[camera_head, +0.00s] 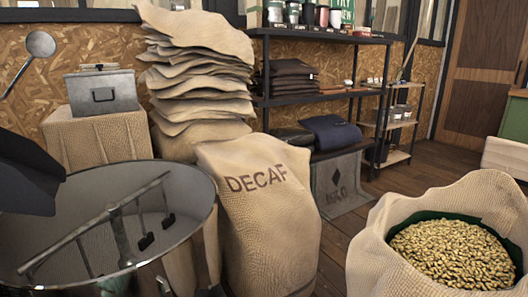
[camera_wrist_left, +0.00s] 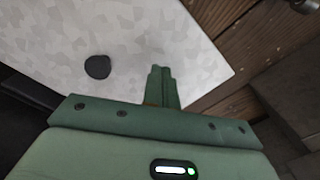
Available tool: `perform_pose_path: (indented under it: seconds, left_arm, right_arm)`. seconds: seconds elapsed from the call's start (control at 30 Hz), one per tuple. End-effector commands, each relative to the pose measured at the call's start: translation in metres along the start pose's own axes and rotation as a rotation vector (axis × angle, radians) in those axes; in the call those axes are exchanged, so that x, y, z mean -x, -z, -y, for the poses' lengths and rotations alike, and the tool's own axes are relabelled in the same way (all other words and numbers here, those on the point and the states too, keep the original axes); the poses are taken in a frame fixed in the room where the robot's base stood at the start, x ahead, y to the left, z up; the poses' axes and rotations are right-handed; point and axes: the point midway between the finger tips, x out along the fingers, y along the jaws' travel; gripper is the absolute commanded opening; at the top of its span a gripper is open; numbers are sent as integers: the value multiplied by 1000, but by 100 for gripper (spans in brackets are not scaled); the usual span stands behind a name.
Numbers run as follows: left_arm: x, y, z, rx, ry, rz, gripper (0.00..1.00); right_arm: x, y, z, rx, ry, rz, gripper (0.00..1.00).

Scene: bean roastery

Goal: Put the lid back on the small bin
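In the left wrist view, a pale grey, mottled flat panel (camera_wrist_left: 205,85) with straight edges and a dark round knob or spot (camera_wrist_left: 98,67) lies below my left gripper. I cannot tell if it is the lid, a bin top or a table. My left gripper (camera_wrist_left: 161,70) is green, its two fingers together with nothing visible between them. The knob is left of the fingertips, apart from them. In the head view, a small grey metal bin (camera_head: 117,93) with a front handle stands on a burlap-covered block (camera_head: 95,140). My right gripper is not in view.
A round metal pan (camera_head: 190,205) with a stirring arm fills the lower left. A DECAF sack (camera_head: 270,225) stands mid-picture, and an open sack of pale beans (camera_head: 375,245) at lower right. Stacked empty sacks (camera_head: 195,80) and a dark shelf (camera_head: 320,95) line the wall. Wooden floor (camera_head: 400,180) shows between.

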Motion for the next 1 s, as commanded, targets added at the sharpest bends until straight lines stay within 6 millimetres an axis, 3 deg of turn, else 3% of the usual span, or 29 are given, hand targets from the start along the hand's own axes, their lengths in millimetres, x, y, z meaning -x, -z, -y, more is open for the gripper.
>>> perform_pose_path:
  seconds: [0.57, 1.0]
  left_arm:
    - [0, 0, 0, 0, 0, 0, 0]
    - [-12, 0, 0, 0, 1, 1, 0]
  right_arm:
    - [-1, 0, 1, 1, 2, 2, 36]
    - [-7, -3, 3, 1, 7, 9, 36]
